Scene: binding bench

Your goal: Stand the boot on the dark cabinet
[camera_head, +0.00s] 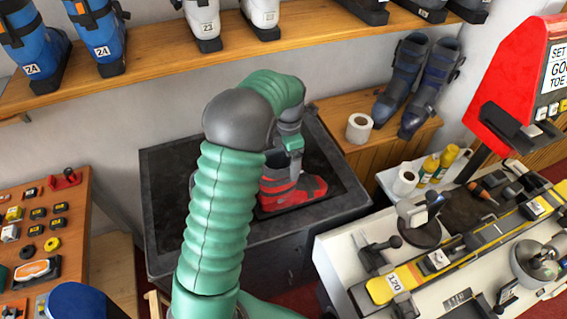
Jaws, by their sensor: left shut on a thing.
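A red and dark grey ski boot (296,190) is at the dark cabinet (345,212), over its top, sole down and toe to the right. It looks upright, but I cannot tell whether its sole touches the top. My left gripper (291,150) is above the boot and shut on its upper part. My green and grey left arm hides the boot's left side and much of the cabinet. My right gripper is not in view.
A wooden bench (345,104) behind holds blue-grey boots (405,80) and a paper roll (359,128). A white workbench (340,262) with tools is at the right. A wooden table (80,225) with small parts is at the left. A boot shelf (150,63) runs above.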

